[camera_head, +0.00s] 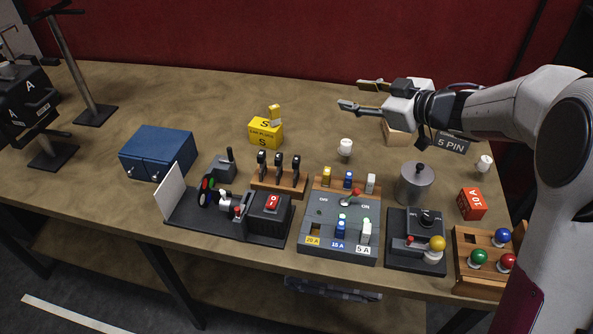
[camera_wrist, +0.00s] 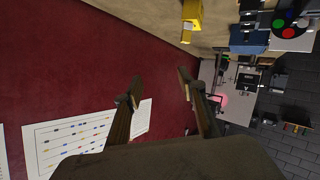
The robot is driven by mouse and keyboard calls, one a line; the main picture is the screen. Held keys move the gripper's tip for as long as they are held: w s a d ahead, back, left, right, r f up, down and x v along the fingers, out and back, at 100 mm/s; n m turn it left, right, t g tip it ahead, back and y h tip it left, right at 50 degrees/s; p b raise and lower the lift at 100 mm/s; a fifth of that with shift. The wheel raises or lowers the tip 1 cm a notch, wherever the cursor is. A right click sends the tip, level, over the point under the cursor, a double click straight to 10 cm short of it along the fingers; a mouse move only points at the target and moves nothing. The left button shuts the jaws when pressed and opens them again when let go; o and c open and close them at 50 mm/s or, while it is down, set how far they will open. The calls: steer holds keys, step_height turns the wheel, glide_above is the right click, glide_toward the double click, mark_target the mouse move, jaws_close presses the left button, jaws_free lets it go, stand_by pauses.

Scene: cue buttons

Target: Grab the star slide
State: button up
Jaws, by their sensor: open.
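I cannot make out a star mark on anything, so I cannot tell which thing is the star slide. Several dark upright pieces stand in a wooden rack (camera_head: 279,182) near the middle of the table; their markings are too small to read. In front of it is a black-based device (camera_head: 231,222) with a white screen (camera_head: 171,195) and a coloured disc. My gripper (camera_head: 358,95) is open and empty above the back right of the table, well apart from the rack. Its open fingers also show in the wrist view (camera_wrist: 160,77), over the red wall.
A blue cabinet (camera_head: 157,153) and a yellow box (camera_head: 265,132) stand behind the rack. A grey fuse panel (camera_head: 340,235), a black switch box (camera_head: 416,240), a metal pot (camera_head: 415,184) and a wooden bulb rack (camera_head: 483,263) stand to the right. The back left of the table is mostly clear.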

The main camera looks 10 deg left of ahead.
steer(key=s+a+f+n+g+y, duration=0.2)
steer(key=s+a+f+g, duration=0.15)
steer(key=f, duration=0.25)
steer(key=n+g, duration=0.2)
steer(key=g, duration=0.3)
glide_toward(296, 158)
steer(key=shift+w+a+f+t+y, duration=0.25)
steer(key=shift+w+a+f+y, duration=0.05)
steer(key=shift+a+f, duration=0.45)
steer(key=shift+s+f+g, duration=0.4)
steer(key=shift+s, duration=0.05)
steer(key=shift+x, duration=1.3)
steer(key=shift+a, duration=0.15)
steer(key=shift+w+x, duration=0.2)
steer(key=shift+x, duration=2.3)
steer(key=shift+r, duration=0.1)
